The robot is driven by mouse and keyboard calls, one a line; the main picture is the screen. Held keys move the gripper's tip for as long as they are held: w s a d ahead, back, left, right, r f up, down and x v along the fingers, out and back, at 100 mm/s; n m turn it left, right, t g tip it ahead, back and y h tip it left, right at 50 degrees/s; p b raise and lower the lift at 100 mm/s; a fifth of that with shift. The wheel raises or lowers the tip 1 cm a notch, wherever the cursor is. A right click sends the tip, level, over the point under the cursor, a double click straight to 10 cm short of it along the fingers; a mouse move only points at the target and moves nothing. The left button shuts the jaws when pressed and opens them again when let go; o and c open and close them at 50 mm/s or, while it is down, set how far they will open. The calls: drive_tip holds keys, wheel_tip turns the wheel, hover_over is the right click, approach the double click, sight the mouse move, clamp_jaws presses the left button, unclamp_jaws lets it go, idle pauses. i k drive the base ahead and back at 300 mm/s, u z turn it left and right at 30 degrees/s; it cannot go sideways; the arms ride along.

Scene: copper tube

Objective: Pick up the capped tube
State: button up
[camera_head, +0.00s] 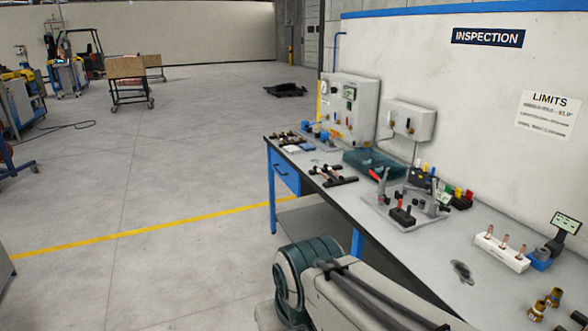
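A white block (502,254) stands on the right part of the workbench. Three small copper-coloured tubes (503,241) stand upright in it. They are too small to tell which one, if any, has a cap. Brass fittings (553,297) stand near the bottom right corner of the view. My arm rises from the bottom middle, in front of the bench's near edge. My gripper is out of the picture, so its state does not show.
The workbench (440,244) holds a grey fixture plate with red-handled clamps (402,214), a teal tray (373,163), a small display (566,222) and a dark grey item (462,271). Bare bench surface lies around the dark item. Open floor lies left.

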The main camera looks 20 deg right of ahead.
sight(330, 180)
drive_tip(key=z, duration=0.4)
drive_tip(key=i, duration=1.1)
drive_tip(key=z, duration=0.6)
